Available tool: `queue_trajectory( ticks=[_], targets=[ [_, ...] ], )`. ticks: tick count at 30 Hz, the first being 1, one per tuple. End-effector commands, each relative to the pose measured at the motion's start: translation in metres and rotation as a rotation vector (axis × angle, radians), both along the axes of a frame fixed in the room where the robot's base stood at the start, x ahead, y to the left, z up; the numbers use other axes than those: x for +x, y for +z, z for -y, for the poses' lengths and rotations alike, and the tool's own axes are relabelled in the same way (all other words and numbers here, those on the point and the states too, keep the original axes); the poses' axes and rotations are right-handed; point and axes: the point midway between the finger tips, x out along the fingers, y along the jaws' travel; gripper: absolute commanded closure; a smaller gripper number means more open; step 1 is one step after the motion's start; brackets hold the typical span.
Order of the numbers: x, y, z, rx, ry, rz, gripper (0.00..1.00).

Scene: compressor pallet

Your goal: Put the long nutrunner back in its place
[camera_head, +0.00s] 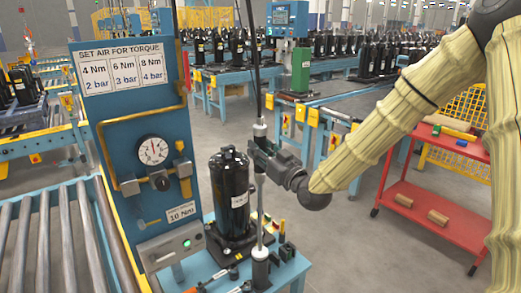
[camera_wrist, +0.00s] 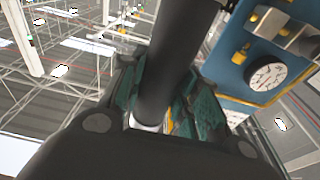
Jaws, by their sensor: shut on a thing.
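The long nutrunner (camera_head: 260,206) hangs upright from a dark cable in the head view, a thin pale shaft with a darker upper body. My gripper (camera_head: 258,154) is shut around its upper part, coming from the right. In the wrist view the nutrunner's dark round body (camera_wrist: 182,55) runs between the green-padded fingers of my gripper (camera_wrist: 165,95). A dark upright holder (camera_head: 260,271) with a pale top stands directly below the shaft. The lower tip appears at the holder's mouth; I cannot tell whether it is inside or just in front.
A black compressor (camera_head: 231,192) stands close left of the shaft on a blue bench (camera_head: 292,272) with small tools. A blue torque panel (camera_head: 117,103) with a gauge (camera_head: 152,150) rises further left. A red cart (camera_head: 425,205) stands right.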

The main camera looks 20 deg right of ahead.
Motion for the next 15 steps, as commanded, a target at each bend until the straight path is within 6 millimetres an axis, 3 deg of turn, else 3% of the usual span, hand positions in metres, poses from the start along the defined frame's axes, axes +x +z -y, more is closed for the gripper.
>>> queue_trajectory(
  ticks=[15],
  targets=[
    [0.0005,-0.0045,-0.0003,0.001,0.000,0.005,1.00]
  ],
)
